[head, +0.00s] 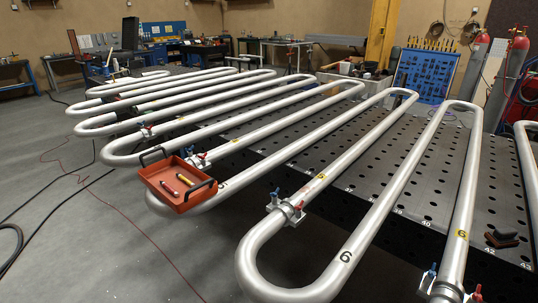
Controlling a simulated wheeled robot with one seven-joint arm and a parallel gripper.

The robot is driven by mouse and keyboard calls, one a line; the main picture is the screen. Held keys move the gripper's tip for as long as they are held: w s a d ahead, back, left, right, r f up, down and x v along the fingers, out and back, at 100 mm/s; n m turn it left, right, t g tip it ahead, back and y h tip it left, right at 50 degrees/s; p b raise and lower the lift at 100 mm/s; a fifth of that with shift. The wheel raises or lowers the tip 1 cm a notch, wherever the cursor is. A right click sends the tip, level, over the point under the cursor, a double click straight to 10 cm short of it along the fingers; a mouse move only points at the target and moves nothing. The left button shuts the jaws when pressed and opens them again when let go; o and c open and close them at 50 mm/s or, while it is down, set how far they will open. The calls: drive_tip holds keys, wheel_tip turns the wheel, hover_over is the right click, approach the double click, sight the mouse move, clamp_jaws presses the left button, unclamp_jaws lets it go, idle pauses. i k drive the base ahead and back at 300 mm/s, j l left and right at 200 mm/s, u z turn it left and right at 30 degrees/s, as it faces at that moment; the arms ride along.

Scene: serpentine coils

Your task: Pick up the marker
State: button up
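Two small stick-shaped items lie apart in an orange-red tray (152,178) with black handles at its ends. One is a dark red stick (168,188), on the left. The other is a stick with yellowish and red parts (185,180), to its right. Either could be the marker; they are too small to tell. The tray appears to rest on the bends of the silver pipe coil (360,232), left of the middle of the view. My gripper is not in view.
Clamps with red and blue handles (287,207) sit on the pipes. A perforated dark steel table (415,185) extends under the coil, with a dark object (503,238) at right. Hoses or cables (12,240) cross the open grey floor (110,250) at left.

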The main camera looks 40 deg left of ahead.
sight(186, 180)
drive_tip(key=j+u, duration=0.1)
drive_tip(key=j, duration=1.5)
drive_tip(key=j+u, duration=0.15)
drive_tip(key=j, duration=0.65)
drive_tip(key=i+j, duration=0.1)
drive_tip(key=j, duration=0.7)
drive_tip(key=i+j+u, duration=0.15)
drive_tip(key=j, duration=0.65)
drive_tip(key=j+z, duration=0.1)
drive_tip(key=j, duration=0.3)
drive_tip(key=l+z, duration=0.1)
drive_tip(key=z, duration=0.85)
drive_tip(key=k+l+z, duration=0.1)
drive_tip(key=z, duration=0.3)
drive_tip(key=j+u, duration=0.15)
drive_tip(key=u, duration=0.3)
drive_tip(key=k+l+u, duration=0.1)
drive_tip(key=u, duration=0.75)
